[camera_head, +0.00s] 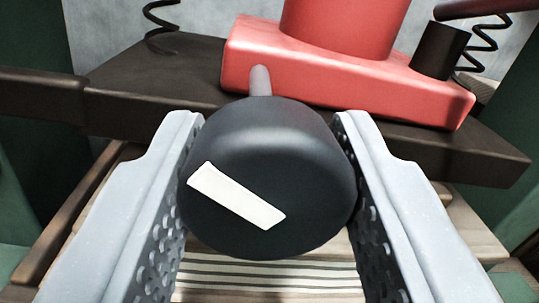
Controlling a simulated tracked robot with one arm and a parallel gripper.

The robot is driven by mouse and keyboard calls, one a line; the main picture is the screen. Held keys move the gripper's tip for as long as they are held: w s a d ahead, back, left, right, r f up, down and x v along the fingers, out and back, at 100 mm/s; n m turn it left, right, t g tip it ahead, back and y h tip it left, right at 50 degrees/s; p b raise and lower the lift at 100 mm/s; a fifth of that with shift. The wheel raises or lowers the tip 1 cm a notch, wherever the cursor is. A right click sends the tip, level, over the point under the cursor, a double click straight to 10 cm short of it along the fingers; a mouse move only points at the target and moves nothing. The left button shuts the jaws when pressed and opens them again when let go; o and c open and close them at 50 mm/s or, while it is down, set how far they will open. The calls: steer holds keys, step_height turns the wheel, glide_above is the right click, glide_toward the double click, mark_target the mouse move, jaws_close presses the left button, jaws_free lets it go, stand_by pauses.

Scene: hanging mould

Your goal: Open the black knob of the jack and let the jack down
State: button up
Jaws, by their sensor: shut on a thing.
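The black knob (300,150) of the jack is a round dark cylinder in the middle of the view. A white bar mark (236,196) on its face slopes down from upper left to lower right. My gripper (268,172) is shut on the knob, with one perforated grey finger on each side. A short grey stem (260,82) joins the knob to the red jack (345,75) behind it. The jack's wide red cylinder rises out of the top of the view, so its upper end is hidden.
The jack sits on a dark beam (150,85) that crosses the view. A black cylinder (440,50) stands at the jack's right end. Coiled springs (160,28) show at both sides. Wooden slats (270,280) lie below, with green posts at the edges.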

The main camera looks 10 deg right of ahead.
steer(key=n, duration=0.1)
steer(key=n+p, duration=0.1)
steer(key=n, duration=0.2)
steer(key=shift+s+a+f+n, duration=0.1)
steer(key=shift+f+n, duration=0.15)
steer(key=shift+n, duration=0.05)
steer(key=shift+a+n+y+p, duration=0.1)
steer(key=shift+n+y+p, duration=0.35)
steer(key=shift+n, duration=0.85)
steer(key=shift+a+f, duration=0.1)
steer(key=o, duration=1)
steer(key=shift+a, duration=0.1)
steer(key=s, duration=1.3)
steer(key=shift+s+f, duration=0.3)
steer(key=shift+f, duration=0.05)
